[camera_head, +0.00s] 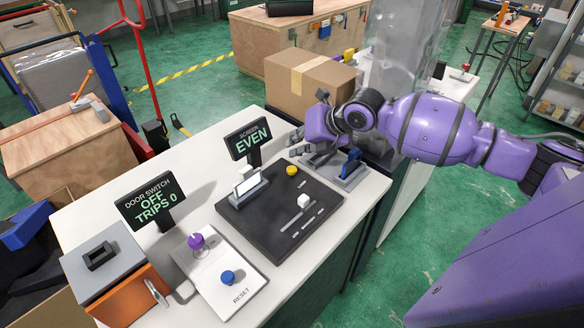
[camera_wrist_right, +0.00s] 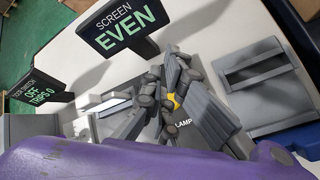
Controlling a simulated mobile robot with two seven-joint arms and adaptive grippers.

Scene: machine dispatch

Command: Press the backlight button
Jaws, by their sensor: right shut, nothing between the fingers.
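A black panel (camera_head: 262,222) lies on the white table and carries a round yellow button (camera_head: 292,170), a white slider knob (camera_head: 304,201) and a small tilted screen (camera_head: 247,184). In the right wrist view the yellow button (camera_wrist_right: 173,104) is partly hidden behind my fingers, with the word LAMP beside it. The sign behind the panel (camera_head: 248,138) reads SCREEN EVEN. My right gripper (camera_head: 306,158) is shut and empty, just behind and right of the yellow button in the head view. I cannot tell whether its tips touch it. My left gripper is not in view.
A blue-handled fixture (camera_head: 348,168) stands right of the panel, near my right gripper. A cardboard box (camera_head: 305,84) sits behind. On the left are a DOOR SWITCH sign (camera_head: 149,203), a white plate (camera_head: 216,283) with purple and blue knobs, and a grey-orange box (camera_head: 107,262).

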